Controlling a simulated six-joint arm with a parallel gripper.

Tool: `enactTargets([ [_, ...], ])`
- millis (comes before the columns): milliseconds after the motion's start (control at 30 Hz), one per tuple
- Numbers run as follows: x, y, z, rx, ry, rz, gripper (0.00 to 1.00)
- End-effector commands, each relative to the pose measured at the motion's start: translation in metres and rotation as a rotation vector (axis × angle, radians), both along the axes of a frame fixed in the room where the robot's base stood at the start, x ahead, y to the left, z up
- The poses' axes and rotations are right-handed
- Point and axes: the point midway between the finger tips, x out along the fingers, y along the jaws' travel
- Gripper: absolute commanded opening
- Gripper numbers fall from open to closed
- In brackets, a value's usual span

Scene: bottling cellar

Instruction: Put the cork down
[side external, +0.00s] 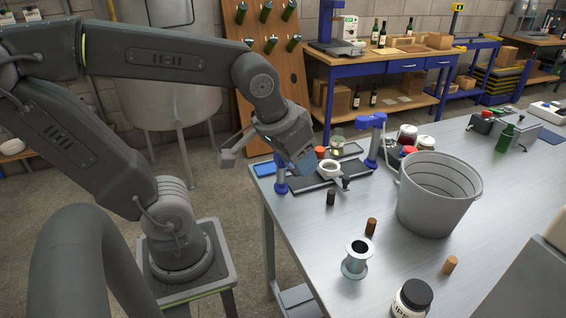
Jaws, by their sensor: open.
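Three cork-like cylinders stand on the steel bench (330,262): a dark one (331,197) nearest my gripper, a brown one (371,226) left of the bucket, and a light tan one (450,265) toward the front. I cannot tell which is the task's cork. My gripper (304,164) is open above the bench's back left corner, beside a dark tray (312,183) and a small white cup (330,168). It is left of and higher than the dark cork, apart from it. No cork shows in the jaws; their inner side is partly hidden.
A large grey bucket (438,195) stands on the bench. A metal spool-like piece (356,260) and a black-lidded jar (412,299) are near the front. A blue-framed stand (371,140) rises close right of my gripper. A green bottle (504,138) stands farther back.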

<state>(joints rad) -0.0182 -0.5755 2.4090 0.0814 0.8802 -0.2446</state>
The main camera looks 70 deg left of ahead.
Motion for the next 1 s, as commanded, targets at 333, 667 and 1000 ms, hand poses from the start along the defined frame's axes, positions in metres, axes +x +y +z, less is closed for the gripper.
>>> enactTargets([
  [333, -0.034, -0.016, 0.004, 0.029, -0.055, -0.222, 0.54],
  [667, -0.033, -0.015, 0.004, 0.031, -0.055, -0.221, 0.54],
  [1000, 0.022, 0.009, -0.006, 0.299, 0.103, -0.602, 0.54],
])
